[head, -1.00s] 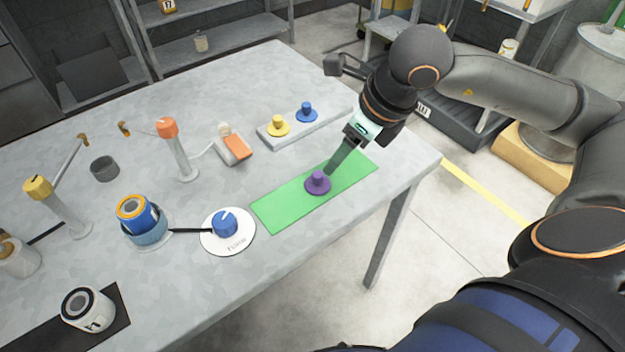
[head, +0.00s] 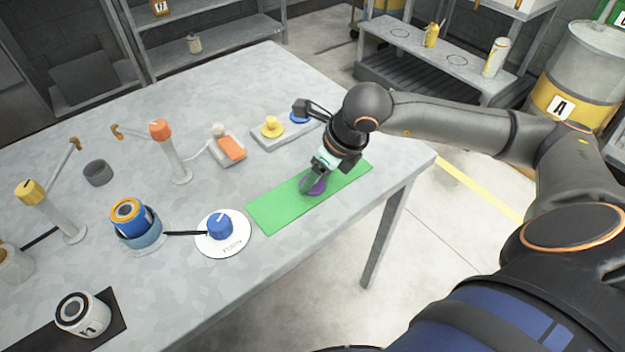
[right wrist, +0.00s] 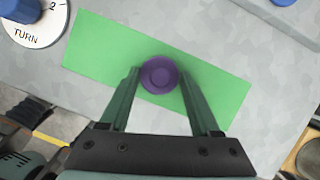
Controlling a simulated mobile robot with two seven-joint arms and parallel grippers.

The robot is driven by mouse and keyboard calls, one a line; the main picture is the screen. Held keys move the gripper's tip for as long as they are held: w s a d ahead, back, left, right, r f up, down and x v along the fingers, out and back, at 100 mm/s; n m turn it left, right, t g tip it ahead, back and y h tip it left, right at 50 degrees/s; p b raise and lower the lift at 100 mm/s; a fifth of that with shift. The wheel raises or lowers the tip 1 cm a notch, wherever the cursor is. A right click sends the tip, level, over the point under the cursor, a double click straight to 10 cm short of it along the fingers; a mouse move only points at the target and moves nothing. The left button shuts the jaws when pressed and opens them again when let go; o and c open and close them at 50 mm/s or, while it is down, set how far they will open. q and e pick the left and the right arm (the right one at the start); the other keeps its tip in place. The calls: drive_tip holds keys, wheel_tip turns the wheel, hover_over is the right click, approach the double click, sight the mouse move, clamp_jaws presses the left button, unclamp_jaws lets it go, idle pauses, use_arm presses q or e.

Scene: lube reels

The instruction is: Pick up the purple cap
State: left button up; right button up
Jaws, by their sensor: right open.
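The purple cap (head: 316,187) sits on the green mat (head: 268,215) near the table's right edge. In the head view it is partly hidden by my right gripper (head: 310,186). In the right wrist view the round purple cap (right wrist: 160,75) lies on the green mat (right wrist: 100,50), just beyond and between the fingertips. My right gripper (right wrist: 160,82) is open and empty, its fingers on either side of the near part of the cap. My left gripper is not in view.
A blue knob (head: 219,225) on a white disc stands left of the mat. A grey block (head: 290,133) with a yellow cap (head: 272,127) and a blue cap lies behind it. An orange-topped post (head: 170,150) stands farther left.

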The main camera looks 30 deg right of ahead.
drive_tip(key=shift+c, duration=0.4)
clamp_jaws()
